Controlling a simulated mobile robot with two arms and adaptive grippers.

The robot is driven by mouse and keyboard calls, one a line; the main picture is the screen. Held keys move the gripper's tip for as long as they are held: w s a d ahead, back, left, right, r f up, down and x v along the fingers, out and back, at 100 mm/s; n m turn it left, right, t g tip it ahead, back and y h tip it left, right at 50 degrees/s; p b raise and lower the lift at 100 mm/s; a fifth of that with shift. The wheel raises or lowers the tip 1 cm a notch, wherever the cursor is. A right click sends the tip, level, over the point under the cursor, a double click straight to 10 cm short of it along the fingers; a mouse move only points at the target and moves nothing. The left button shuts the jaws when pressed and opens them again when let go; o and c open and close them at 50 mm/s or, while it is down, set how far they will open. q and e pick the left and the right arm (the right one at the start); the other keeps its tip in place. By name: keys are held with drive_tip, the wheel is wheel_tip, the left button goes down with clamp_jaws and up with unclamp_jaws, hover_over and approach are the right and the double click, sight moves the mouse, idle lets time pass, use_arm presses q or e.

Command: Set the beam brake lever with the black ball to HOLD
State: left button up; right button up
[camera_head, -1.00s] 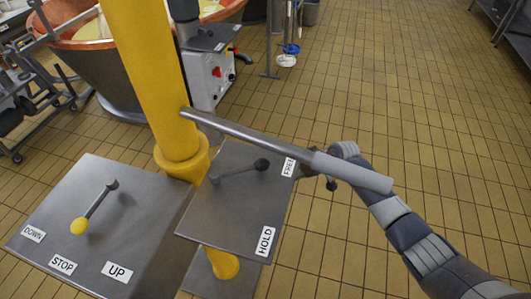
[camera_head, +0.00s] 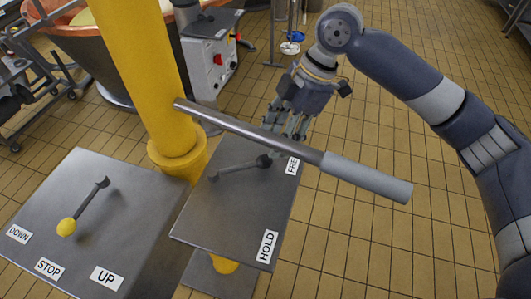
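The brake lever (camera_head: 238,168) lies low over the grey plate (camera_head: 222,215) of the right-hand box. Its black ball (camera_head: 264,161) is at the end near the FREE label (camera_head: 292,165), which is partly covered. The HOLD label (camera_head: 267,246) is at the plate's near right corner, away from the ball. My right gripper (camera_head: 286,127) points down just above and beyond the black ball, close to the long metal bar. Its fingers look apart with nothing between them; the bar hides part of the tips. My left gripper is not in view.
A long bar with a grey sleeve (camera_head: 365,178) juts from the yellow post (camera_head: 140,75) over the plate. On the left is another box with a yellow-ball lever (camera_head: 66,227) and DOWN, STOP, UP labels. A copper vat (camera_head: 75,45) stands behind. The right floor is clear.

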sight(265, 157)
drive_tip(key=x, duration=0.6)
drive_tip(key=shift+p, duration=0.4)
drive_tip(key=shift+a+f, duration=0.3)
drive_tip(key=shift+f, duration=0.15)
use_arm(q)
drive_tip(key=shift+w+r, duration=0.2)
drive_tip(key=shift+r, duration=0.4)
use_arm(e)
drive_tip(key=shift+f, duration=0.1)
